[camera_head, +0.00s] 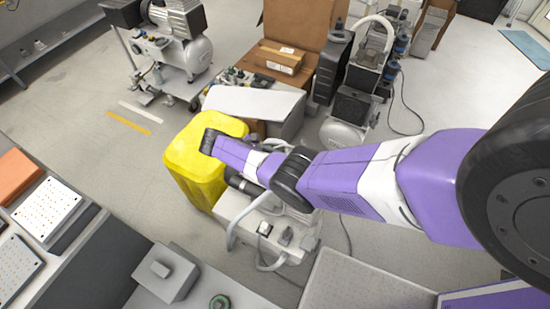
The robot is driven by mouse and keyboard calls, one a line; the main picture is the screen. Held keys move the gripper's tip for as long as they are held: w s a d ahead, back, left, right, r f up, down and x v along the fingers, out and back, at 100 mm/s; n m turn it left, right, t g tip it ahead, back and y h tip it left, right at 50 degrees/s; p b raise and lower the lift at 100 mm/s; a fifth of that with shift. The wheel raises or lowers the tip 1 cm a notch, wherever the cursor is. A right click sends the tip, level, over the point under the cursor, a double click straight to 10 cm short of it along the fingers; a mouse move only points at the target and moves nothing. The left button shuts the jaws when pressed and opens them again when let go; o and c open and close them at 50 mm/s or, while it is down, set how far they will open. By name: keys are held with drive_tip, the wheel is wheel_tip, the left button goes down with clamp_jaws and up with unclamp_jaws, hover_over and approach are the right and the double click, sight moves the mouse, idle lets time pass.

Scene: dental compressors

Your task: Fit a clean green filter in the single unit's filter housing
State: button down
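Below my arm stands a pale unit (262,222) with white hoses, largely covered by the arm. A black cylinder (240,184) shows beside the arm there; I cannot tell whether it is a filter housing. My arm reaches in from the right, its dark far joint in front of the yellow bin. My gripper's fingers are not visible. I cannot tell which compressor is the single unit.
The yellow bin (182,158) stands left of the pale unit. Compressors stand at upper left (196,54) and upper right (343,134). An open cardboard box (300,25) is behind. A grey block (165,272) and white perforated trays (48,208) lie at lower left. Floor at left is clear.

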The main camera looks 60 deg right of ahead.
drive_tip(key=shift+s+a+f, duration=0.1)
drive_tip(key=shift+s+f, duration=0.15)
drive_tip(key=shift+f, duration=0.45)
drive_tip(key=shift+s+f+b, duration=0.15)
drive_tip(key=shift+f+b, duration=0.25)
idle(0.3)
drive_tip(key=shift+a+f+b, duration=0.15)
drive_tip(key=shift+f+b, duration=0.85)
drive_tip(key=shift+f, duration=0.15)
idle(0.8)
drive_tip(key=c, duration=1)
unclamp_jaws()
drive_tip(key=shift+c, duration=0.2)
drive_tip(key=shift+o, duration=0.7)
drive_tip(key=shift+w+r+p, duration=0.15)
drive_tip(key=shift+r+p, duration=1.05)
drive_tip(key=shift+p, duration=0.1)
drive_tip(key=shift+w+r+p, duration=0.1)
drive_tip(key=shift+r+p, duration=1.1)
drive_tip(key=shift+p, duration=0.1)
drive_tip(key=shift+w+r+p, duration=0.2)
drive_tip(key=shift+r+p, duration=1.05)
drive_tip(key=shift+r, duration=0.25)
